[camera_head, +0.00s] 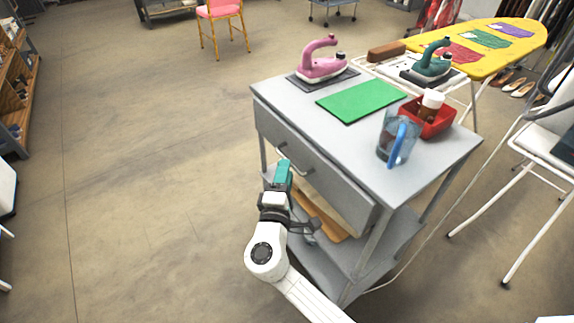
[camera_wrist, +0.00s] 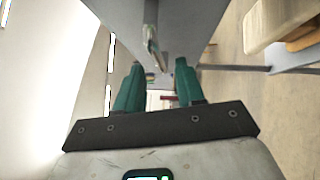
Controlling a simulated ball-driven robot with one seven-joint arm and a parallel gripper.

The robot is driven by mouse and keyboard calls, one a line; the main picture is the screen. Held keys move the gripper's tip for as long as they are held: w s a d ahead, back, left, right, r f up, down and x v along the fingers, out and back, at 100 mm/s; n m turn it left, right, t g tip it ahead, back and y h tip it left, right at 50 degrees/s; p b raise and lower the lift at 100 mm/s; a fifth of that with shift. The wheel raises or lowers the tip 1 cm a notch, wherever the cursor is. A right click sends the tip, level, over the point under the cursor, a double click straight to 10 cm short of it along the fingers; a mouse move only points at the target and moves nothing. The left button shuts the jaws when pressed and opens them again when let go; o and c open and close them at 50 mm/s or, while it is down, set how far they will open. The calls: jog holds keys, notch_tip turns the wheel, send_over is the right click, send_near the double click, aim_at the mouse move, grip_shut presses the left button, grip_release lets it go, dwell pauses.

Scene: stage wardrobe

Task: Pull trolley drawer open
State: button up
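The grey trolley (camera_head: 440,165) stands right of centre in the head view, its drawer front (camera_head: 325,182) facing my arm. The drawer front looks flush or nearly flush with the body. A metal bar handle (camera_head: 309,172) sits on it, partly hidden behind my gripper (camera_head: 284,168). In the wrist view, the teal fingers of my gripper (camera_wrist: 159,72) are apart, with the handle (camera_wrist: 151,38) in line with the gap between them, beside the grey drawer front (camera_wrist: 185,25). Nothing is clasped. Whether a finger touches the handle I cannot tell.
On the trolley top are a pink iron (camera_head: 320,65), a green mat (camera_head: 361,101), a glass jug (camera_head: 388,137) and a red box (camera_head: 440,125). Wooden items (camera_head: 318,214) lie on the shelf below. The floor (camera_head: 150,180) to the left is clear.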

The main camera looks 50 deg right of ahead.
jog(key=shift+x, duration=1.5)
jog(key=shift+s, duration=0.1)
grip_shut()
